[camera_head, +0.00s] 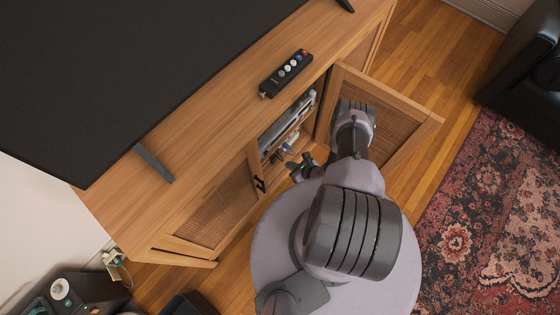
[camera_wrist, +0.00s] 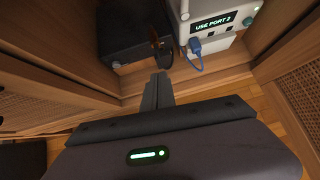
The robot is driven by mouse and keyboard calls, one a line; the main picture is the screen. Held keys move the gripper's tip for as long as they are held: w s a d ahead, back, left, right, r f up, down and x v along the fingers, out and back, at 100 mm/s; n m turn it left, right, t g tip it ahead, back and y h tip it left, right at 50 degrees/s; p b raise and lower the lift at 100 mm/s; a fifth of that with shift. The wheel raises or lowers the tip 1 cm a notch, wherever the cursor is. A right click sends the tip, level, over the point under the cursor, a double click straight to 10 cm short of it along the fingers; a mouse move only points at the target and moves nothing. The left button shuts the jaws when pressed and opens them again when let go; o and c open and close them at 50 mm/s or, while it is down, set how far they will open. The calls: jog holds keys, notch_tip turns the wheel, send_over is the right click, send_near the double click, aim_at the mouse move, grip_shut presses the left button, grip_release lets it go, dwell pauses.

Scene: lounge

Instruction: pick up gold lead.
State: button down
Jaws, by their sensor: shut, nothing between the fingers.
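I cannot make out a clearly gold lead in either view. In the wrist view a dark brownish strap or lead (camera_wrist: 160,46) hangs between a black box and a white box, just beyond my fingertips; its colour is hard to tell. A blue lead (camera_wrist: 195,56) is plugged into the front of the white box (camera_wrist: 219,25), whose screen reads "USE PORT 2". My gripper (camera_wrist: 158,88) is shut and empty, pointing into the cabinet. In the head view my gripper (camera_head: 302,167) is at the cabinet opening, in front of the shelves.
The black box (camera_wrist: 128,30) stands left of the white one. The wooden cabinet (camera_head: 205,110) has a woven door (camera_head: 382,128) swung open beside my arm, close on the right. A patterned rug (camera_head: 480,200) covers the floor at right.

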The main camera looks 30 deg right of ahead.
aim_at(275, 155)
jog(key=shift+w+a+f+b, duration=0.25)
jog(key=shift+w+b, duration=0.1)
jog(key=shift+w, duration=0.55)
jog(key=shift+w+a+f+b, duration=0.3)
jog(key=shift+w+b, duration=0.05)
jog(key=shift+w, duration=0.6)
jog(key=shift+w+a+f+b, duration=0.25)
jog(key=shift+w+b, duration=0.1)
jog(key=shift+w, duration=0.55)
jog(key=shift+w+a, duration=0.25)
jog(key=shift+w, duration=0.75)
